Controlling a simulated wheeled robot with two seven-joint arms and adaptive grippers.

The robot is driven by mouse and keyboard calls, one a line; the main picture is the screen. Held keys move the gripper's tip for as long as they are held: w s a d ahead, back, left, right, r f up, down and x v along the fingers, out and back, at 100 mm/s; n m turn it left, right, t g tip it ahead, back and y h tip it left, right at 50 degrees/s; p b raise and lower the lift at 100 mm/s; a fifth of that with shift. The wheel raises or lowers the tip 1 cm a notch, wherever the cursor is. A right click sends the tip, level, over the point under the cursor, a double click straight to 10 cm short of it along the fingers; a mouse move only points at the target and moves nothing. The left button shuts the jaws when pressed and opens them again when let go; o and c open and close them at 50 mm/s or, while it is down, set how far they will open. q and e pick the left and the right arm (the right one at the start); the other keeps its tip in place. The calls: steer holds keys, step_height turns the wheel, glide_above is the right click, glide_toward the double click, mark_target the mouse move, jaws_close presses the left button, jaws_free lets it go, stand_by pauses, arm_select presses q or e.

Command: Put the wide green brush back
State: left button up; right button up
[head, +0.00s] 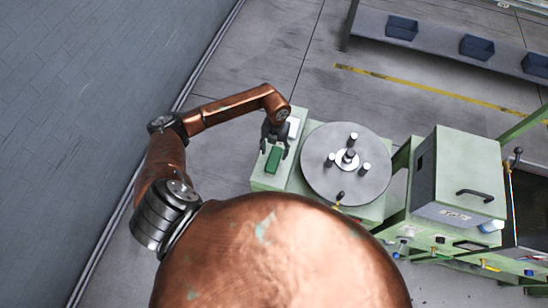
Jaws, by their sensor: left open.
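The wide green brush (273,160) shows as a dark green block lying on the pale green top of the machine stand (262,181). It lies to the left of the round grey turntable. My left gripper (274,150) is open, right at the far end of the green brush, with its fingers pointing down towards it. I cannot tell whether the fingers touch the brush. My right gripper is out of view.
A green and grey machine box (462,175) with a black handle stands to the right. Blue bins (402,27) sit on a shelf at the back. A wall is at the left.

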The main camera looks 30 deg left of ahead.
mark_target(275, 155)
arm_select(q)
step_height(275, 155, up, 7)
steer(key=b, duration=0.1)
steer(key=shift+w, duration=0.4)
steer(key=shift+a+f, duration=0.1)
